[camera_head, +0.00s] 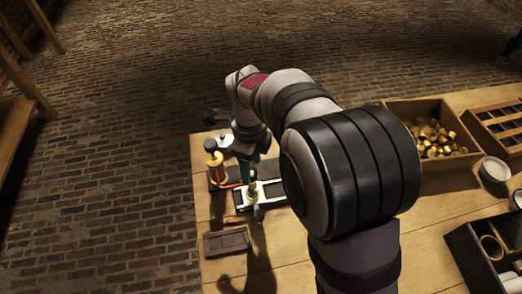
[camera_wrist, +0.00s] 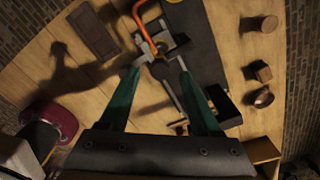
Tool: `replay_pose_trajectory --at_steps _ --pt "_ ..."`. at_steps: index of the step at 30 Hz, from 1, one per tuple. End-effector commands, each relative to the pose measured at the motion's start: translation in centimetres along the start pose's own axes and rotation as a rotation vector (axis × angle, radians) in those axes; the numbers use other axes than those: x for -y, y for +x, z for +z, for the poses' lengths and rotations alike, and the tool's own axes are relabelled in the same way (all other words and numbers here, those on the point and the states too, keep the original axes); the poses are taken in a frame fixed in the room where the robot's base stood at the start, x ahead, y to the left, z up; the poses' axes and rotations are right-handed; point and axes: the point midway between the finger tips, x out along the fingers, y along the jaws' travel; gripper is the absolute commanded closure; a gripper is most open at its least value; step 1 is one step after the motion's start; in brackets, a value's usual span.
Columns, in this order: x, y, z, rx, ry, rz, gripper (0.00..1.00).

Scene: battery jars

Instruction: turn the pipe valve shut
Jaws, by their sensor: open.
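A small light fitting with a grey lever or handle (camera_wrist: 160,48), which looks like the pipe valve, sits at the end of an orange pipe (camera_wrist: 141,15) in the wrist view. In the head view the fitting (camera_head: 254,197) stands on a dark base near the table's left side, partly hidden by my gripper. My gripper (camera_wrist: 159,74) points down with its two teal fingers apart, one on each side of the fitting's handle. It is open. I cannot tell whether either finger touches the handle. In the head view my gripper (camera_head: 254,164) is small and partly covered by my arm.
A yellow post (camera_head: 215,166) stands left of the fitting. A dark flat plate (camera_head: 227,242) lies nearer the table's front left. A wooden bin (camera_head: 390,105) of gold pieces, a slatted rack (camera_head: 497,124) and a black tray (camera_head: 462,250) occupy the right. Small cylinders (camera_wrist: 259,71) stand beside the fitting's base.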

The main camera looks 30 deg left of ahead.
Motion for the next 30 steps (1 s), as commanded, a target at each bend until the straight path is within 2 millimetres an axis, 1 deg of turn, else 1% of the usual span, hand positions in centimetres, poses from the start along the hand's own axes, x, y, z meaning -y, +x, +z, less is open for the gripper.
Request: replay_pose_trajectory --at_steps 1,3,6,13,14,15,17,21,23,24,25,30 --pt "0.0 0.8 0.0 -0.002 0.0 0.003 0.36" --pt "0.0 1.4 0.0 0.0 0.001 0.001 0.36" --pt "0.0 2.0 0.0 0.0 0.0 0.0 0.36" --pt "0.0 2.1 0.0 0.0 0.0 0.0 0.36" --pt "0.0 2.1 0.0 0.0 0.0 0.0 0.38" --pt "0.0 2.1 0.0 0.0 0.0 0.0 0.45" --pt "0.0 2.1 0.0 0.0 0.0 0.0 0.56" --pt "0.0 2.1 0.0 0.001 0.0 0.0 0.81" --pt "0.0 2.1 0.0 0.001 0.0 0.0 0.92" --pt "0.0 2.1 0.0 0.001 0.0 0.0 0.99" --pt "0.0 2.1 0.0 0.001 0.0 0.0 1.0" --pt "0.0 2.0 0.0 0.001 -0.001 -0.001 1.0"
